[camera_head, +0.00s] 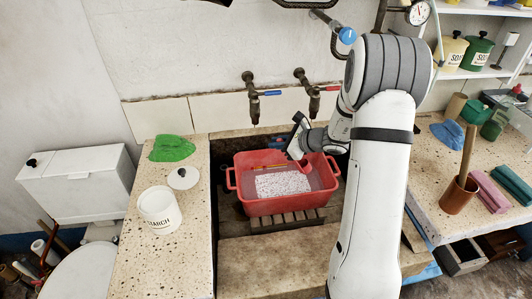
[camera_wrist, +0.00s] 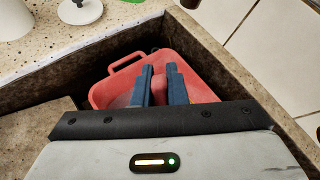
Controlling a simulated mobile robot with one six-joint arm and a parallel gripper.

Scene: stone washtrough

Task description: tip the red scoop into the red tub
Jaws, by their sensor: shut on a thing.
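The red tub (camera_head: 262,206) sits in the stone trough, on wooden slats. White granules (camera_head: 283,184) lie in its middle, in liquid or on its floor; I cannot tell which. My gripper (camera_wrist: 159,67) reaches over the tub's right part, its two blue fingers close together. It is shut on what appears to be the red scoop (camera_head: 304,163), which shows only in part beside the gripper in the head view. Red on red hides the scoop's outline and tilt.
A white starch pot (camera_head: 158,212) and its lid (camera_head: 183,178) stand on the left ledge near a green cloth (camera_head: 172,148). Two taps (camera_head: 252,95) (camera_head: 314,95) hang above the tub. The trough walls surround the tub closely.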

